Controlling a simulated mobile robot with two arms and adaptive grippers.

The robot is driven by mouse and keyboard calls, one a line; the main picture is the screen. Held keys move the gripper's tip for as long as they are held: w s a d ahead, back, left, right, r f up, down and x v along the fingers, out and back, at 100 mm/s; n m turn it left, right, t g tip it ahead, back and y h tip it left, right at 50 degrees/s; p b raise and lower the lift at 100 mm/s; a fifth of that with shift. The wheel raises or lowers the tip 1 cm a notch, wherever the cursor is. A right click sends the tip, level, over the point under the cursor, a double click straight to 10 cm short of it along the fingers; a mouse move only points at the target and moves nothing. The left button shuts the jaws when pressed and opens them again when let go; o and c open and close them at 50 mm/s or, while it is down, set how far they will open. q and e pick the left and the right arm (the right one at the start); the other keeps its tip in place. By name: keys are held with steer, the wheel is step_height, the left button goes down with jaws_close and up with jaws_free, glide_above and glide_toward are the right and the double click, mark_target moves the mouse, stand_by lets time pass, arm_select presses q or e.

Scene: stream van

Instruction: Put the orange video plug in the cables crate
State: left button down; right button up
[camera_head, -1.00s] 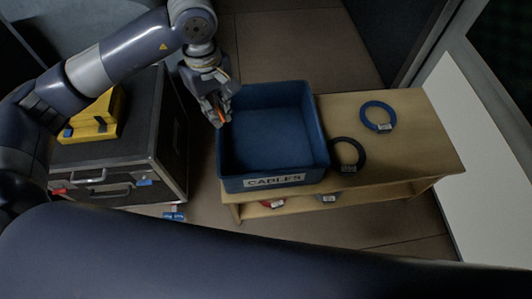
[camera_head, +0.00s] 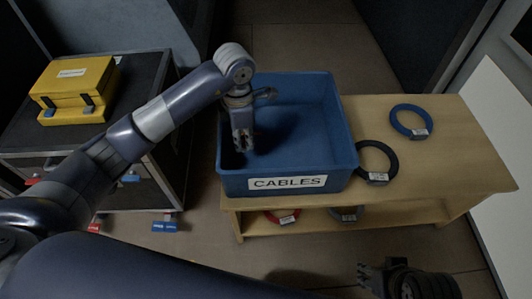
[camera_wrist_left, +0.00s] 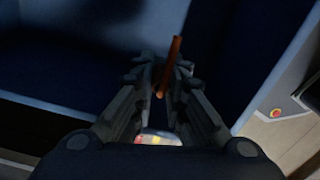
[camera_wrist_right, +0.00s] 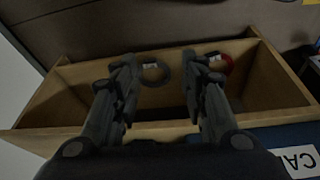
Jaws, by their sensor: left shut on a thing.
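The blue cables crate (camera_head: 330,155) stands on the wooden shelf unit, with a white CABLES label on its front. My left gripper (camera_head: 242,143) is over the left part of the crate, pointing down. In the left wrist view my left gripper (camera_wrist_left: 165,88) is shut on the orange video plug (camera_wrist_left: 173,62), an orange stick-like piece between the fingertips, with the blue crate's inside around it. The plug cannot be made out in the head view. My right gripper (camera_wrist_right: 160,75) is open and empty, facing the shelf; it shows at the bottom right of the head view (camera_head: 372,278).
A blue cable coil (camera_head: 411,121) and a black coil (camera_head: 376,160) lie on the wooden top (camera_head: 455,150). A red coil (camera_head: 282,216) and a grey coil (camera_head: 346,212) lie on the lower shelf. A yellow case (camera_head: 75,88) sits on the black box at left.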

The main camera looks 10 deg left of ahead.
arm_select(q)
step_height(320, 180, down, 4)
steer(key=shift+f+b, duration=0.25)
steer(key=shift+b, duration=0.1)
step_height(320, 180, down, 4)
steer(key=shift+r+b, duration=0.1)
steer(key=shift+b, duration=0.35)
arm_select(e)
steer(key=w+a+r+t+y, duration=0.1)
steer(key=w+a+r+t, duration=0.1)
steer(key=w+t, duration=0.2)
steer(key=w, duration=0.3)
steer(key=shift+w+a, duration=0.2)
steer(key=shift+w, duration=0.15)
steer(key=shift+w, duration=0.2)
arm_select(q)
steer(key=shift+f, duration=0.2)
steer(key=c, duration=1.6)
jaws_free()
arm_select(e)
steer(key=shift+w+a+r, duration=0.15)
steer(key=shift+r, duration=0.05)
arm_select(q)
steer(key=shift+r, duration=0.1)
